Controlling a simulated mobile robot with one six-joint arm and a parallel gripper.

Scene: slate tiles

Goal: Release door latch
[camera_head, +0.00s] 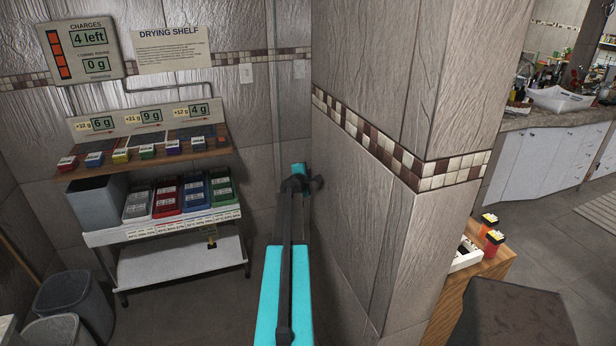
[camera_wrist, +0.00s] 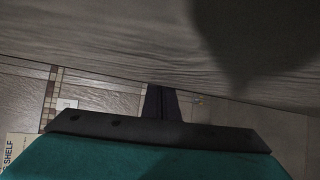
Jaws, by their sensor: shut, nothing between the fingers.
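My gripper (camera_wrist: 160,103) shows in the wrist view as dark fingers close together, with nothing between them. They point towards a grey textured wall that fills the top of that view. In the head view my teal and black arm reaches forward. Its far end, with the dark gripper (camera_head: 318,183), is beside the left face of the tiled wall corner. I cannot tell whether the fingers touch the wall. I cannot make out a door or a latch in either view.
A drying shelf unit (camera_head: 180,236) with coloured boxes stands at left, and grey bins (camera_head: 72,296) are at the lower left. The wall corner (camera_head: 400,120) blocks the middle. A wooden table (camera_head: 490,272) and kitchen counter (camera_head: 575,118) are at right.

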